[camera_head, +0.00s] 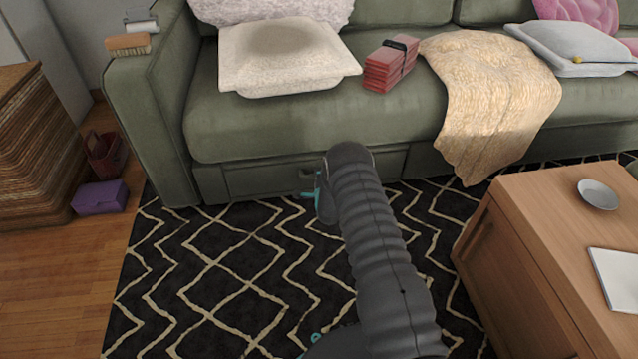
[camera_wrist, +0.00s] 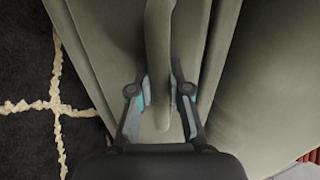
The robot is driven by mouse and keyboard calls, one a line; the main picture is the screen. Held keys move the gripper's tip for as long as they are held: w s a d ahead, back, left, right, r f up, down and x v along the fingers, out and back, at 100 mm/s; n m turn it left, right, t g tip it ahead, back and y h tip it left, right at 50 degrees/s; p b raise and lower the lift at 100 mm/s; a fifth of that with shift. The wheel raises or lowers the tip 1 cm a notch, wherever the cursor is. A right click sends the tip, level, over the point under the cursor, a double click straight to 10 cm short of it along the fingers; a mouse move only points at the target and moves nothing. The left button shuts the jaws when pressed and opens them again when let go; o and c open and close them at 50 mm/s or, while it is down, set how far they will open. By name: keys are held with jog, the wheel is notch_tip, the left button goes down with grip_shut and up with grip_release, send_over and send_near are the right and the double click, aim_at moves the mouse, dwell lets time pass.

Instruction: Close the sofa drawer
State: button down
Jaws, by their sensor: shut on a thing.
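The sofa drawer (camera_head: 262,180) is a grey-green panel low in the front of the green sofa, below the seat. In the head view it looks about level with the sofa base, but my arm hides its right part and I cannot tell any small gap. My gripper (camera_wrist: 160,90) is at the drawer front, with a finger on each side of the grey-green drawer handle (camera_wrist: 158,40), shut on it. In the head view my gripper (camera_head: 318,183) is mostly hidden behind my dark ribbed arm; only a teal bit shows.
A patterned black rug (camera_head: 220,260) covers the floor before the sofa (camera_head: 300,125). A wooden table (camera_head: 550,230) stands close on the right. A purple box (camera_head: 100,196) and red basket (camera_head: 104,155) sit at the left. A beige throw (camera_head: 490,95) hangs over the seat edge.

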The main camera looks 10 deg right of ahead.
jog(key=shift+w, duration=0.3)
jog(key=c, duration=1.1)
grip_release()
jog(key=shift+s, duration=0.1)
jog(key=v, duration=1.1)
jog(key=shift+s, duration=0.35)
